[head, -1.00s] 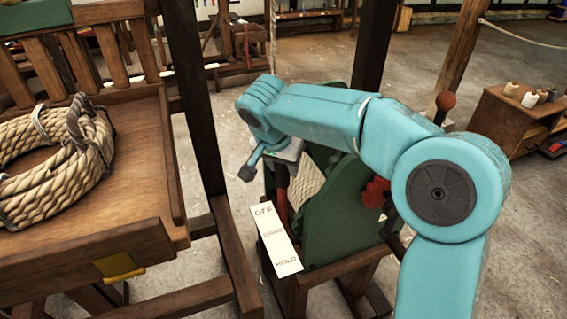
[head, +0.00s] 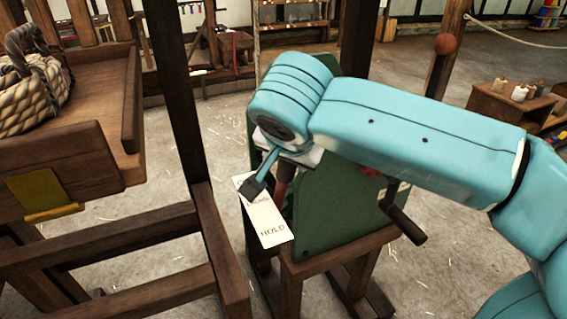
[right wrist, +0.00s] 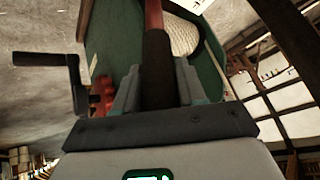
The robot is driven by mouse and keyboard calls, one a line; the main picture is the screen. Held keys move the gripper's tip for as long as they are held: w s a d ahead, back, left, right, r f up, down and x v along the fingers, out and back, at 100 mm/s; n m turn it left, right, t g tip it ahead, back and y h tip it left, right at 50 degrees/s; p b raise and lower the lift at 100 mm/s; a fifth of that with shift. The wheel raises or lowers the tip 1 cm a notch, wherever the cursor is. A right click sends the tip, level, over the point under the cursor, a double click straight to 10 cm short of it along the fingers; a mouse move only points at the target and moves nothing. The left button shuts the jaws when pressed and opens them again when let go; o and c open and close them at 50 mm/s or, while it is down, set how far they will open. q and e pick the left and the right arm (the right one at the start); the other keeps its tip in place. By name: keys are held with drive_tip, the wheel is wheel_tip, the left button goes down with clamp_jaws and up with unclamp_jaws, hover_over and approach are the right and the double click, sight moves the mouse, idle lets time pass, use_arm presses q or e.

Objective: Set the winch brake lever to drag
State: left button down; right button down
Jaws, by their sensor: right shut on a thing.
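The green winch (head: 335,215) stands on a wooden frame in the head view, right of centre. A white plate (head: 268,222) on its near left side reads HOLD at the lower end. The DRAG word above it shows small, and my wrist part covers the top end. The brake lever (head: 281,185), red with a dark grip, rises beside the plate under my wrist. In the right wrist view, my right gripper (right wrist: 157,78) is shut on the dark grip of the lever (right wrist: 157,60). The lever's exact mark cannot be told. My left gripper is out of view.
A crank handle (head: 405,225) sticks out of the winch's right side. A wooden bench with coiled rope (head: 35,95) and dark posts (head: 180,90) stand at the left. A small cabinet with spools (head: 510,100) is at the back right. Bare floor lies between.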

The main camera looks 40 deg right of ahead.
drive_tip(key=shift+s, duration=0.2)
drive_tip(key=c, duration=0.7)
unclamp_jaws()
drive_tip(key=shift+c, duration=0.2)
drive_tip(key=p+v, duration=0.4)
drive_tip(key=v, duration=1.2)
drive_tip(key=shift+s+r, duration=0.1)
drive_tip(key=shift+s, duration=0.05)
